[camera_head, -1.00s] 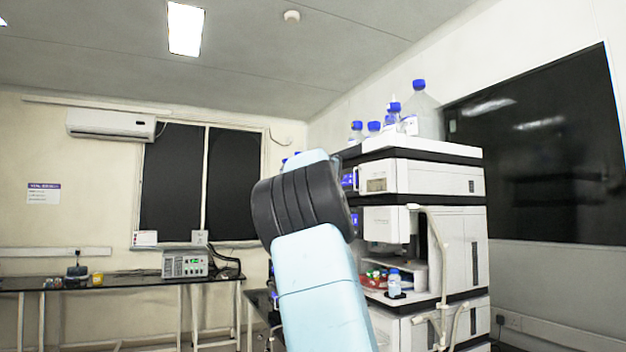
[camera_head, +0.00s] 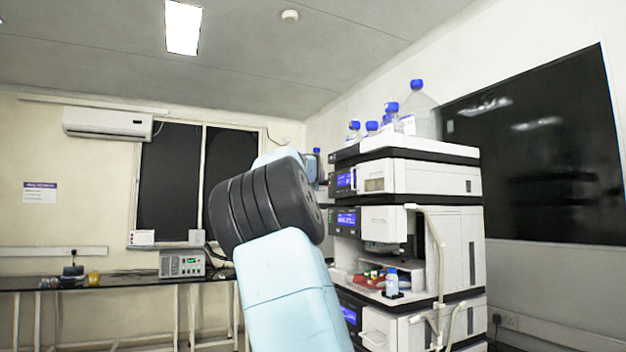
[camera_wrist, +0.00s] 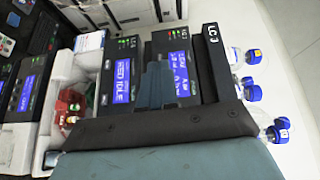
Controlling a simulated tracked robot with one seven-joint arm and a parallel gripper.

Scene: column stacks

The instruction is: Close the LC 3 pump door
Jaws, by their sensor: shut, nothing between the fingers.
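The LC 3 stack (camera_head: 440,230) stands right of centre in the head view, with lit blue displays on its left side. Its top module (camera_head: 425,178) is white with a black top edge. In the wrist view the stack lies sideways, and the "LC 3" label (camera_wrist: 212,38) is on its dark top edge. White module fronts (camera_wrist: 150,12) show at the top of that view; I cannot tell how far the pump door stands open. My gripper (camera_wrist: 156,68) is shut and empty, in front of the dark display panels. In the head view my arm mostly hides it.
Blue-capped bottles (camera_head: 388,115) stand on top of the stack. A small bottle (camera_head: 392,283) and red items (camera_head: 369,280) sit in its lower opening. A bench (camera_head: 120,283) runs along the back wall. A dark window (camera_head: 540,150) is on the right wall.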

